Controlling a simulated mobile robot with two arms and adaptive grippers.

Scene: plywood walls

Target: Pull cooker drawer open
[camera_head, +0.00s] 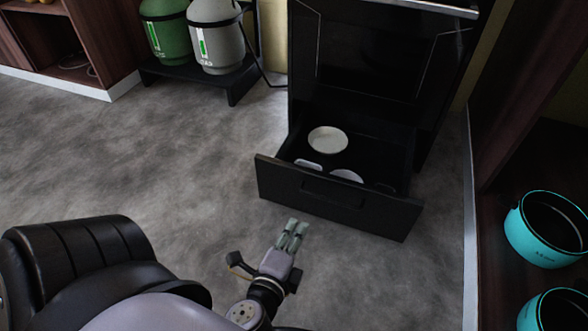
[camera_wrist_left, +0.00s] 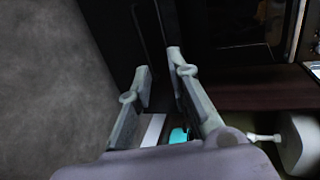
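The black cooker (camera_head: 370,60) stands at the back centre in the head view. Its low drawer (camera_head: 335,195) is pulled out toward me, with a white bowl (camera_head: 327,140) and other white dishes inside. My left gripper (camera_head: 291,228) is over the floor in front of the drawer front, apart from it in the picture. In the left wrist view the fingers (camera_wrist_left: 160,68) have a narrow gap with nothing held between them. My right gripper is in neither view.
Green and grey gas cylinders (camera_head: 215,35) stand on a low black stand (camera_head: 200,75) at the back left. Teal pots (camera_head: 545,228) sit in a dark wooden shelf at the right. Grey floor (camera_head: 120,150) is clear left of the drawer.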

